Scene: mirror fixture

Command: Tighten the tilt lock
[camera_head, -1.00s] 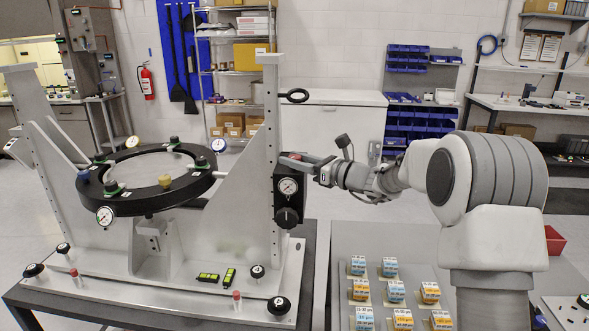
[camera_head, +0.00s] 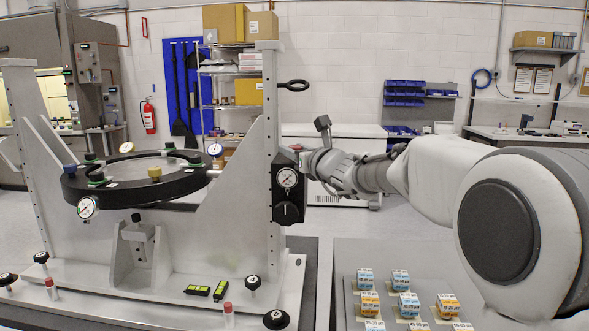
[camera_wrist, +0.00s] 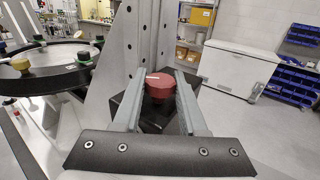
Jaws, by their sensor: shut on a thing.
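The mirror fixture stands at the left, with a round black ring (camera_head: 140,180) between two pale uprights (camera_head: 268,130). A black box with a dial gauge (camera_head: 287,178) and a dark lower knob (camera_head: 289,209) is on the right upright. In the wrist view a red knob with a white line (camera_wrist: 160,85) sits on a black block. My gripper (camera_wrist: 163,80) has a finger on each side of this knob and is shut on it.
A black eye ring (camera_head: 294,85) sticks out from the upright above my gripper. Small labelled boxes (camera_head: 368,304) stand on a grey table at the lower right. A white chest (camera_wrist: 245,68) stands behind.

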